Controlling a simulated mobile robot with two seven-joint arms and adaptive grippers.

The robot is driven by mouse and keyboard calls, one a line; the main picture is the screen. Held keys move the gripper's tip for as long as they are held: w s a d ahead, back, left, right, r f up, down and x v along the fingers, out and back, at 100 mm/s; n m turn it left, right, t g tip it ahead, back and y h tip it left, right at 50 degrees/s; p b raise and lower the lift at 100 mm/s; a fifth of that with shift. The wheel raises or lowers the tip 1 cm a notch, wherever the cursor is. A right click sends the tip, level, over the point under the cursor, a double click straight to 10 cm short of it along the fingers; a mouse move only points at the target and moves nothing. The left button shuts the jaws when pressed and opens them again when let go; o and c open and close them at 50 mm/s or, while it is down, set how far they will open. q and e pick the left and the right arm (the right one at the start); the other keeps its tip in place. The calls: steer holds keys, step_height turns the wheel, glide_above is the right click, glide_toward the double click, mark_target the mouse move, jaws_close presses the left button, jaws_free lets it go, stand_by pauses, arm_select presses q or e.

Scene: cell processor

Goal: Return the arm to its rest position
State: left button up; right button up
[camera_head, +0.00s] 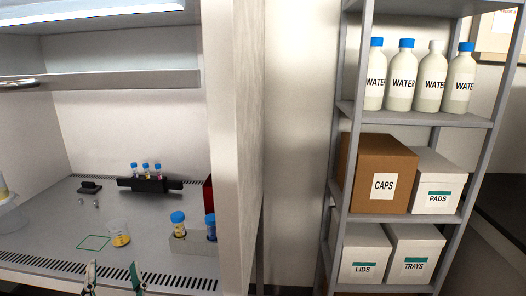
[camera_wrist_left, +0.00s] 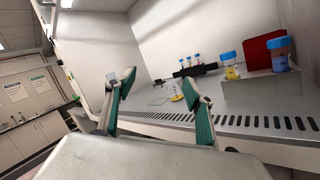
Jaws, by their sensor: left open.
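My left gripper (camera_head: 113,274) shows at the bottom edge of the head view, at the front of the cabinet. In the left wrist view the left gripper (camera_wrist_left: 122,82) has its two green-padded fingers spread apart, with nothing between them. It is in front of the cabinet's slotted front edge and apart from the vessels inside. Most of the left arm is out of view. My right gripper is in neither view.
The cabinet work surface (camera_head: 60,228) holds a small beaker (camera_head: 120,234) with yellow liquid, a black tube rack (camera_head: 150,185) and blue-capped containers (camera_head: 179,224). The cabinet side wall (camera_head: 238,130) stands to their right. A shelf unit (camera_head: 400,217) with bottles and boxes is farther right.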

arm_select(q)
steer(key=s+d+f+m+t+h, duration=0.1)
steer(key=d+f+m+h, duration=0.5)
steer(key=m, duration=0.7)
steer(key=s+d+f+m+t+h, duration=0.15)
steer(key=d+f+m+h, duration=0.35)
steer(key=d+m+h, duration=0.65)
steer(key=s+a+f+m+g+y, duration=0.1)
steer(key=s+a+f+m+g, duration=0.1)
steer(key=f+m, duration=0.3)
steer(key=s+a+f+m+g+y, duration=0.1)
steer(key=s+f+m+g, duration=0.3)
steer(key=f, duration=0.8)
steer(key=s+a+f+m+g+y, duration=0.2)
steer(key=s+a+f+m+g, duration=0.2)
steer(key=f, duration=0.5)
steer(key=shift+s+m, duration=0.7)
steer(key=shift+m, duration=0.45)
steer(key=shift+d, duration=0.1)
steer(key=shift+c, duration=0.3)
